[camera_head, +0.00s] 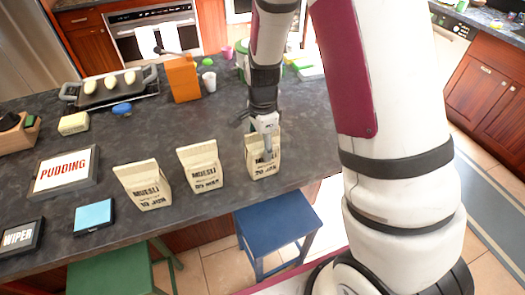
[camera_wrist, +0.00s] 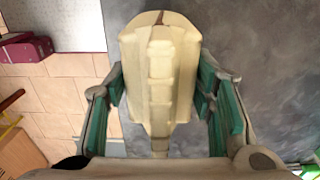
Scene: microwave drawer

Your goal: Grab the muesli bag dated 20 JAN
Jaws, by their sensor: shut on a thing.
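Three cream muesli bags stand in a row on the dark countertop (camera_head: 225,110) in the head view. The left bag (camera_head: 143,186) has a date that looks like 10 JAN. The middle bag (camera_head: 200,165) has a small date line I cannot read surely. The right bag (camera_head: 263,168) shows MUESLI and a date that looks like 20 JAN, its top partly hidden by my gripper (camera_head: 266,130). My gripper is shut on this right bag. In the wrist view the bag (camera_wrist: 160,65) sits between the green-padded fingers, upright near the counter edge.
A PUDDING box (camera_head: 65,173), a blue box (camera_head: 94,215) and a WIPER box (camera_head: 20,237) lie to the left. An orange block (camera_head: 183,80) and a white cup (camera_head: 209,82) stand behind. A blue stool (camera_head: 277,222) and a green stool (camera_head: 110,273) are in front.

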